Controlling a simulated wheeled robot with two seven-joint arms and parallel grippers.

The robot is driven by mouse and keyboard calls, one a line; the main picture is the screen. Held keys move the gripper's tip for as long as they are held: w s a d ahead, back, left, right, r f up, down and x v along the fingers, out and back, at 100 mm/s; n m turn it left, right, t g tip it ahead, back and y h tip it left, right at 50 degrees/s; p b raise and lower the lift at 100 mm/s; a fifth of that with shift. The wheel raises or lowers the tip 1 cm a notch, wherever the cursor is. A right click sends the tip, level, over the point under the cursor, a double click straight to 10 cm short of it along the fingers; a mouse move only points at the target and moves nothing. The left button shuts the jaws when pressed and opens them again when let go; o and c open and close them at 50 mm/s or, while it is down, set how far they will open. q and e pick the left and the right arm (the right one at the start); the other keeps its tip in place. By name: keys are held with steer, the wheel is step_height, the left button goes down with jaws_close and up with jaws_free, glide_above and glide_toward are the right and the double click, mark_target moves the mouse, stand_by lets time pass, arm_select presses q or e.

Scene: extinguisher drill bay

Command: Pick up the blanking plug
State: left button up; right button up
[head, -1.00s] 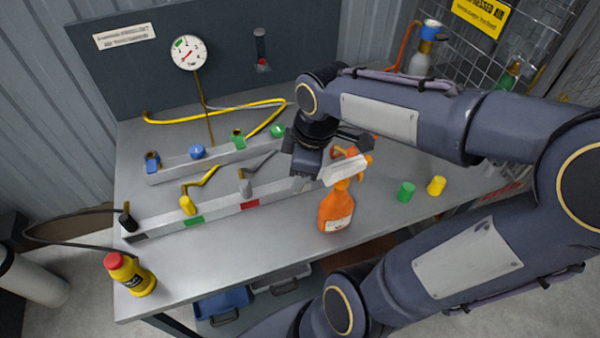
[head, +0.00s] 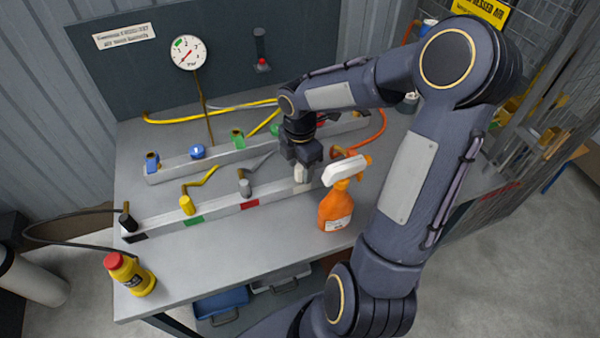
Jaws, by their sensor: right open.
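My right gripper (head: 302,162) points down over the front rail (head: 222,211), open. A small pale piece (head: 300,173) shows at its fingertips, over the right part of this rail. I cannot tell whether this piece is the blanking plug, or whether the fingers touch it. The gripper body hides part of it. No other thing in view can be clearly told as the plug. My left gripper is out of view.
An orange spray bottle (head: 336,210) stands close in front of my right gripper. A yellow bottle with a red cap (head: 132,275) stands at the front left. Hoses and coloured fittings line the back rail (head: 215,157). The front middle of the bench (head: 225,255) is clear.

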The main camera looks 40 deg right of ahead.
steer(key=shift+f, duration=0.85)
steer(key=shift+c, duration=0.4)
steer(key=c, duration=1)
steer(key=shift+r, duration=0.15)
step_height(320, 180, up, 10)
steer(key=shift+f+p, duration=0.1)
steer(key=shift+p, duration=0.2)
steer(key=shift+w, duration=0.1)
